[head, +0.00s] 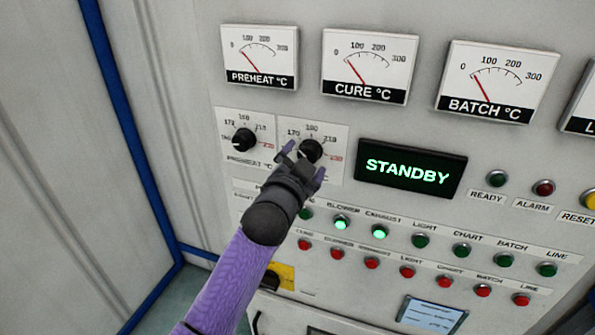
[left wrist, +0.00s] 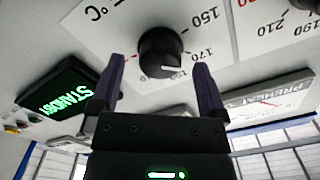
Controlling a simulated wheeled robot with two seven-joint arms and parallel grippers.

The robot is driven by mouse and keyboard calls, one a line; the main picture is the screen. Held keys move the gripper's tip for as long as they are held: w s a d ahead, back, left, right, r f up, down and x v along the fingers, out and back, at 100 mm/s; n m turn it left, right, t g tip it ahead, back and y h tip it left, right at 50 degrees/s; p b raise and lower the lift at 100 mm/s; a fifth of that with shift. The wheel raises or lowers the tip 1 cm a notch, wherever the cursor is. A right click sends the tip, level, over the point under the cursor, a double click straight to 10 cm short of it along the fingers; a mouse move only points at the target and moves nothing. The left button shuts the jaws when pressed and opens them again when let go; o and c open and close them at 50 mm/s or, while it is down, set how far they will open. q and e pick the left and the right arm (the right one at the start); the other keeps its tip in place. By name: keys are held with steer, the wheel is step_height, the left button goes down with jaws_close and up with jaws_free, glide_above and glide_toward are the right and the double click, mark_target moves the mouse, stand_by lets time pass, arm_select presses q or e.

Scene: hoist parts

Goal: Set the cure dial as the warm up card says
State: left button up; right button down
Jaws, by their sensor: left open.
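The black cure dial (head: 311,150) sits on a white scale plate on the panel, right of the preheat dial (head: 243,140). In the left wrist view the cure dial (left wrist: 160,52) is between and just beyond my fingertips, with a white pointer mark toward the scale's lower numbers in that picture; its exact reading is unclear. My left gripper (head: 303,161) is open in front of the dial; it also shows in the left wrist view (left wrist: 160,75), one finger on each side. I cannot tell if the fingers touch it. No card reading "warm up" is legible. My right gripper is not in view.
The cure meter (head: 369,65) and preheat meter (head: 260,55) are above the dials. The display (head: 411,168) reads STANDBY. Rows of green and red buttons lie below, near my left arm. A small lit screen (head: 431,315) is lower down, its text unreadable.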

arm_select(q)
steer(key=v, duration=0.9)
steer(key=shift+b, duration=0.4)
